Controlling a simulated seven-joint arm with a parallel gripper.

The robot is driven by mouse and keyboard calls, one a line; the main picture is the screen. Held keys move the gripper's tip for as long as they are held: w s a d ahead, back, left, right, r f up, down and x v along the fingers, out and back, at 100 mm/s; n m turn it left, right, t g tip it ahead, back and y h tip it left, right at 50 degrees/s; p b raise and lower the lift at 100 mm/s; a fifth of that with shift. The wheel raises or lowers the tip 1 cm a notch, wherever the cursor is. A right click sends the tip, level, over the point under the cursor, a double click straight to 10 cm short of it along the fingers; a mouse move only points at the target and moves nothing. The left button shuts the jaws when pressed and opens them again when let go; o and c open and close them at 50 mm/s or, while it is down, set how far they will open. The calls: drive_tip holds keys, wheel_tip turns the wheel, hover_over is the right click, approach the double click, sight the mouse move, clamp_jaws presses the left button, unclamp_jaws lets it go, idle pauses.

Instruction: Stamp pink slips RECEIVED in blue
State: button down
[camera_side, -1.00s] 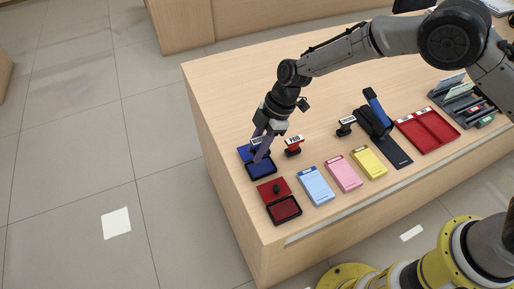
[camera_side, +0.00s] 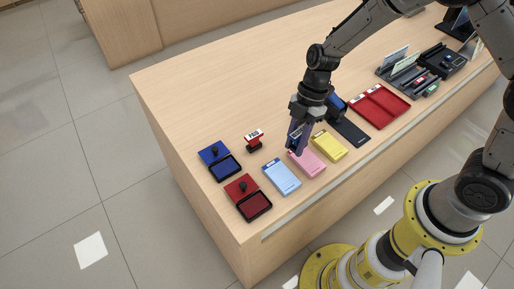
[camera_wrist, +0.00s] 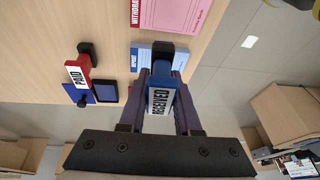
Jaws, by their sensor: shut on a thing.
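My gripper (camera_side: 297,146) is shut on the RECEIVED stamp (camera_wrist: 160,101), which has a blue body and a white label. In the side view the stamp is mostly hidden by the fingers and sits over or just above the left edge of the pink slips (camera_side: 308,164); I cannot tell whether it touches them. The pink slips, headed WITHDRAW, also show at the top of the wrist view (camera_wrist: 178,14). The blue ink pad (camera_side: 228,168) lies open at the left, its lid (camera_side: 205,158) beside it.
The blue slips (camera_side: 281,177) and yellow slips (camera_side: 329,145) flank the pink ones. The PAID stamp (camera_side: 254,139) stands behind the blue slips. A red ink pad (camera_side: 254,206) lies front left. A black device with a blue handle (camera_side: 337,103) and a red tray (camera_side: 379,107) lie to the right.

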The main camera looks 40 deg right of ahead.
sight(297, 160)
drive_tip(key=d, duration=0.1)
drive_tip(key=d+r, duration=0.1)
drive_tip(key=shift+d+m+t, duration=0.3)
drive_tip(key=shift+d+m, duration=0.05)
drive_tip(key=shift+m, duration=0.05)
drive_tip(key=shift+d, duration=0.2)
drive_tip(key=shift+w+f, duration=0.1)
drive_tip(key=shift+f, duration=2.8)
drive_tip(key=shift+f, duration=0.55)
drive_tip(key=shift+r, duration=3.05)
